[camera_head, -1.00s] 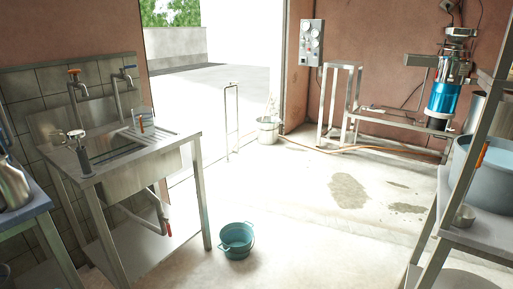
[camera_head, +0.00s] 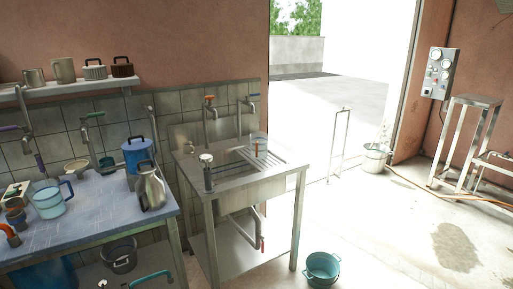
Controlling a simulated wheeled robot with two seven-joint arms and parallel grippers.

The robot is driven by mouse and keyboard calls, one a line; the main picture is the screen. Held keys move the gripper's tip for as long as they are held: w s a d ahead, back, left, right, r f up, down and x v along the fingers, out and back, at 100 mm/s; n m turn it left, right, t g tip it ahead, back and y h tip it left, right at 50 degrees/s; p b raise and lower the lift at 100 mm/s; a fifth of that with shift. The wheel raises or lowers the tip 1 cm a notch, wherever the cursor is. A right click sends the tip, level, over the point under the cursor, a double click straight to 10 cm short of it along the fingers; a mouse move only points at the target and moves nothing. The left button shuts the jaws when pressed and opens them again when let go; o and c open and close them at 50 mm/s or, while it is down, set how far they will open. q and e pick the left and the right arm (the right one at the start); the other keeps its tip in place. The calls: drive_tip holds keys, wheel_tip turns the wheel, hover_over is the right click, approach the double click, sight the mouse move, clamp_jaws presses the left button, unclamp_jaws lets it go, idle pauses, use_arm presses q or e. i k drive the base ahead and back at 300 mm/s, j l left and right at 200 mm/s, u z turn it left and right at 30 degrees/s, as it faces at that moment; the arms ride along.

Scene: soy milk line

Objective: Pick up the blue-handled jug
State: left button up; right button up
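A clear, light-blue-tinted jug (camera_head: 47,204) with a blue handle stands upright on the blue-grey worktop at the left. Its handle is on its right side. A second clear jug (camera_head: 259,146) with what looks like an orange handle stands on the drainboard of the steel sink. Neither of my grippers shows in this view.
The worktop (camera_head: 95,212) also holds a steel kettle (camera_head: 151,190), a blue canister (camera_head: 137,153) and small items left of the jug. The steel sink (camera_head: 240,172) stands to its right. A teal bucket (camera_head: 321,269) sits on the floor.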

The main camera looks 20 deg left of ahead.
sight(46, 196)
drive_tip(key=u, duration=2.2)
